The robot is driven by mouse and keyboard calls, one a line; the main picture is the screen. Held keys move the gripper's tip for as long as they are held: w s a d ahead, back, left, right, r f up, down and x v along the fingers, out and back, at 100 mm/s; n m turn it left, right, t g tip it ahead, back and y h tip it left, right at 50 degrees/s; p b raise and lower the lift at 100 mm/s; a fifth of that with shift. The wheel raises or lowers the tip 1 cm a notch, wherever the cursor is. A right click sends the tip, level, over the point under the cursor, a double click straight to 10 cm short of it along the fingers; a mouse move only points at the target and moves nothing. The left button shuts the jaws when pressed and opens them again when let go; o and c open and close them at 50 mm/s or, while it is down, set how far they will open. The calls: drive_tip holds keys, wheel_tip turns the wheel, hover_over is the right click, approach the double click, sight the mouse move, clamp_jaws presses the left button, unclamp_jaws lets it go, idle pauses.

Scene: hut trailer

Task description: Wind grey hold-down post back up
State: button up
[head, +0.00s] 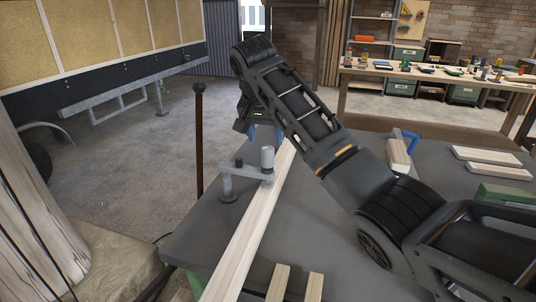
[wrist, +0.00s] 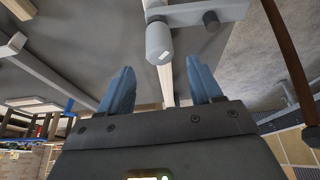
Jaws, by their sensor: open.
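The grey hold-down stands on the dark workbench (head: 320,225) in the head view. Its round foot and upright are at the left, a flat arm reaches right, and a light grey cylindrical post (head: 267,158) stands at the arm's right end over a long pale timber (head: 250,225). A small dark knob (head: 238,162) tops the upright. In the wrist view the post (wrist: 159,42) lies ahead of my gripper (wrist: 161,80), between the lines of its blue fingers. My gripper is open and empty, just behind the hold-down in the head view; its fingers appear apart from the post.
A thin brown upright pole (head: 199,140) stands left of the bench. Short wood blocks (head: 398,155) with a blue clamp (head: 411,141) and pale boards (head: 490,162) lie at the right. Two timber ends (head: 278,283) show at the front. A tool-covered bench stands behind.

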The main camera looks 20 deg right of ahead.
sight(267, 147)
drive_tip(key=shift+p+x, duration=0.35)
drive_tip(key=shift+x, duration=3.6)
drive_tip(key=shift+c, duration=0.2)
drive_tip(key=c, duration=0.9)
